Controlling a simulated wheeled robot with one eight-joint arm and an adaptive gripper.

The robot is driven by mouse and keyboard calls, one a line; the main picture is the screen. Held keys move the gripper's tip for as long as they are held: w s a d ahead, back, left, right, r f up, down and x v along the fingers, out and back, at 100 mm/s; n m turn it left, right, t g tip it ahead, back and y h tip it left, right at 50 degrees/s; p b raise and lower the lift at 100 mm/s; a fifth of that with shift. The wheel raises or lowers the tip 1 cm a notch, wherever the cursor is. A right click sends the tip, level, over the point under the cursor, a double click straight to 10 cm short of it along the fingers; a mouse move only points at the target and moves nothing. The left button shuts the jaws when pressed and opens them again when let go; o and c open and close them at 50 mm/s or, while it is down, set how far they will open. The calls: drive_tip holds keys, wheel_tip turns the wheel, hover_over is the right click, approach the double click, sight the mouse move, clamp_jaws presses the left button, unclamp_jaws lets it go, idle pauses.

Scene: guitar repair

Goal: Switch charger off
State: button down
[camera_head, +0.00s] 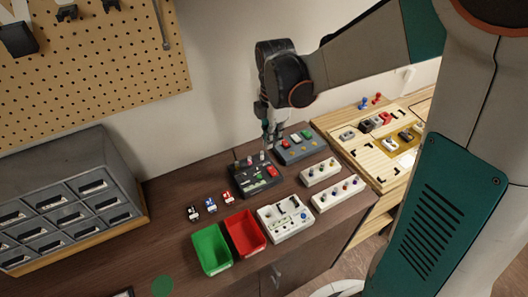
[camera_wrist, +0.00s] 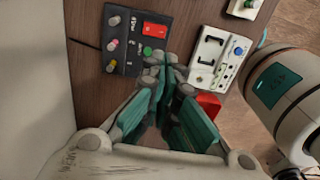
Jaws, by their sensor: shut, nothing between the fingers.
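A black control box (camera_head: 256,181) lies on the dark bench; it also shows in the wrist view (camera_wrist: 131,55). It carries a red rocker switch (camera_wrist: 155,29), a green button (camera_wrist: 148,51) and several knobs. A blue-grey box (camera_head: 296,146) with red and green parts lies behind it, to the right. No readable label tells me which box is the charger. My gripper (camera_head: 269,142) is shut and empty, pointing down above the back of the black box. In the wrist view its fingertips (camera_wrist: 165,72) appear just beside the box's green-button edge; contact cannot be told.
A white panel (camera_head: 286,219) with switches stands in front, beside a red bin (camera_head: 245,234) and a green bin (camera_head: 211,250). Two white knob strips (camera_head: 320,172) lie to the right. Small coloured parts (camera_head: 211,205) lie left of the black box. A wall rises close behind.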

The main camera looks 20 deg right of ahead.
drive_tip(key=shift+f, duration=0.15)
drive_tip(key=b, duration=0.4)
hover_over(271, 178)
wheel_tip(271, 178, down, 13)
drive_tip(key=shift+w+f, duration=0.1)
drive_tip(key=shift+w, duration=0.05)
drive_tip(key=shift+f, duration=0.3)
drive_tip(key=shift+f+b, duration=0.4)
drive_tip(key=shift+b, duration=0.3)
drive_tip(key=shift+r, duration=0.1)
drive_tip(key=shift+w+a+r, duration=0.1)
drive_tip(key=shift+w+r, duration=0.2)
drive_tip(key=shift+w, duration=0.35)
drive_tip(key=shift+r+p, duration=0.1)
drive_tip(key=shift+p, duration=0.2)
